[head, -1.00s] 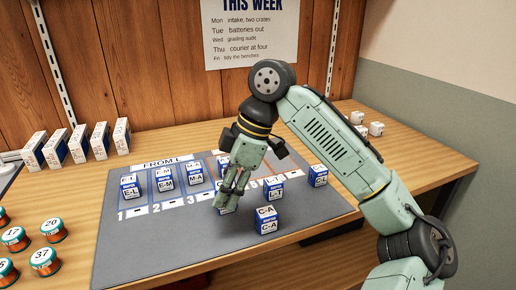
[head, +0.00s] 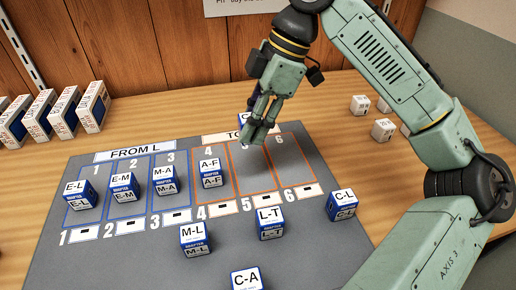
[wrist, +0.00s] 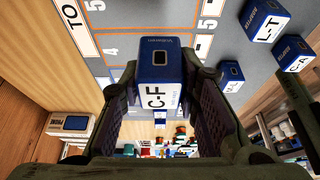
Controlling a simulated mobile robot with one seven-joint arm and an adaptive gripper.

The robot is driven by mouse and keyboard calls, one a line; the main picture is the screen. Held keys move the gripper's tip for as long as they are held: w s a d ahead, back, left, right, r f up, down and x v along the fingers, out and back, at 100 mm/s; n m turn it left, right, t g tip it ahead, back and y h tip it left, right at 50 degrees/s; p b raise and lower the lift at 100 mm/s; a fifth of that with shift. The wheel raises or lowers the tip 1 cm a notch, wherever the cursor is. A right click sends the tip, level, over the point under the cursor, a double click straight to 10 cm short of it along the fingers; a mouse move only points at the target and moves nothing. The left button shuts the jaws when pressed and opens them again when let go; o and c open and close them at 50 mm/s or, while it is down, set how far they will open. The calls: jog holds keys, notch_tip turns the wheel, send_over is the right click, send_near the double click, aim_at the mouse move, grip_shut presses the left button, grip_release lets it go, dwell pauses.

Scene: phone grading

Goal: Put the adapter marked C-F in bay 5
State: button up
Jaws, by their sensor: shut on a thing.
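My gripper (head: 258,132) is shut on the C-F adapter (wrist: 158,78), a blue and white box whose C-F label faces the wrist camera. In the head view the adapter (head: 243,119) is mostly hidden behind the fingers, with part of a "C" showing. It is held above the far end of bay 5 (head: 254,172), near the TO sign; its height is hard to judge. Bay 5 is an orange outline with no adapter visible in it. The A-F adapter (head: 211,173) stands in bay 4 beside it.
Bay 6 (head: 293,160) looks empty. E-L (head: 79,195), E-M (head: 123,188) and M-A (head: 164,181) fill bays 1 to 3. Loose on the grey mat (head: 120,262) are M-L (head: 195,239), L-T (head: 270,223), C-L (head: 342,205) and C-A (head: 246,280).

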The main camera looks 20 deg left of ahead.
notch_tip(320, 180, down, 10)
jog(key=shift+r, duration=0.2)
dwell(0.3)
jog(key=shift+f, duration=0.2)
jog(key=o, duration=1)
jog(key=shift+o, duration=0.2)
jog(key=shift+r, duration=0.15)
jog(key=v, duration=1.2)
jog(key=shift+s+r, duration=0.1)
jog(key=shift+s, duration=0.05)
